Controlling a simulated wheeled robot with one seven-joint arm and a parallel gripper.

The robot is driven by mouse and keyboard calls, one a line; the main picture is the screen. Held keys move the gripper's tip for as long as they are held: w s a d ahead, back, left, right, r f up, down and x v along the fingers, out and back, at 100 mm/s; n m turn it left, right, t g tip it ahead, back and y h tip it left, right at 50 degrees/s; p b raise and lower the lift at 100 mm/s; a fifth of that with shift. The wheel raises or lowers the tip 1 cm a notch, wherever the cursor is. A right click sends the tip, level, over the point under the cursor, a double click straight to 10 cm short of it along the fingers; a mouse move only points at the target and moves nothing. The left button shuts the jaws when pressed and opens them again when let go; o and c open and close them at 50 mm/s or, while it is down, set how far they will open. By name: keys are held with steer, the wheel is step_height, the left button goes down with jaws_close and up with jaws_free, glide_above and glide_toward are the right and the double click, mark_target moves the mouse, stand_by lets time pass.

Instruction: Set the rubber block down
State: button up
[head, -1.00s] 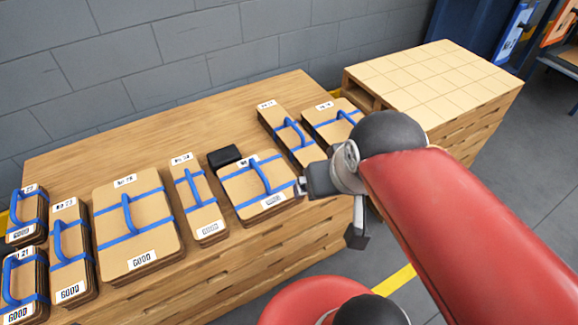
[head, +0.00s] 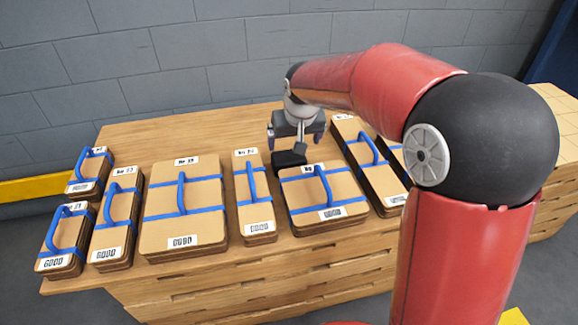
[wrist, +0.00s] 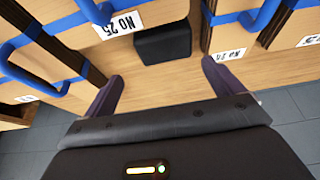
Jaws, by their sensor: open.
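The rubber block (head: 290,158) is a small black block on the wooden table top, just behind a strapped stack of boards. In the wrist view the block (wrist: 163,44) lies ahead of the fingers, between two strapped stacks and apart from the fingertips. My gripper (head: 297,143) is over the table at the block's back side, fingers pointing down. In the wrist view my gripper (wrist: 161,78) has its two fingers spread wide with only bare wood between them. In the head view the gripper hides part of the block's surroundings.
Several strapped board stacks with blue handles, such as a wide one (head: 160,228) and the one before the block (head: 350,210), line the table (head: 140,135). Bare wood lies behind them. A grey block wall (head: 190,50) stands behind. A pale slatted pallet stack (head: 560,105) is at right.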

mark_target(289, 156)
steer(key=shift+w+a+f, duration=0.2)
steer(key=shift+w+f, duration=0.05)
steer(key=shift+f, duration=0.2)
steer(key=shift+w+a+f, duration=0.2)
steer(key=shift+w+f, duration=0.05)
steer(key=shift+f, duration=0.2)
steer(key=x, duration=0.4)
steer(key=s+b+x, duration=0.1)
steer(key=x, duration=0.1)
steer(key=shift+w+f, duration=0.2)
steer(key=shift+f, duration=0.35)
steer(key=shift+c, duration=0.4)
steer(key=shift+a+r, duration=0.1)
steer(key=c, duration=1)
steer(key=shift+o, duration=0.2)
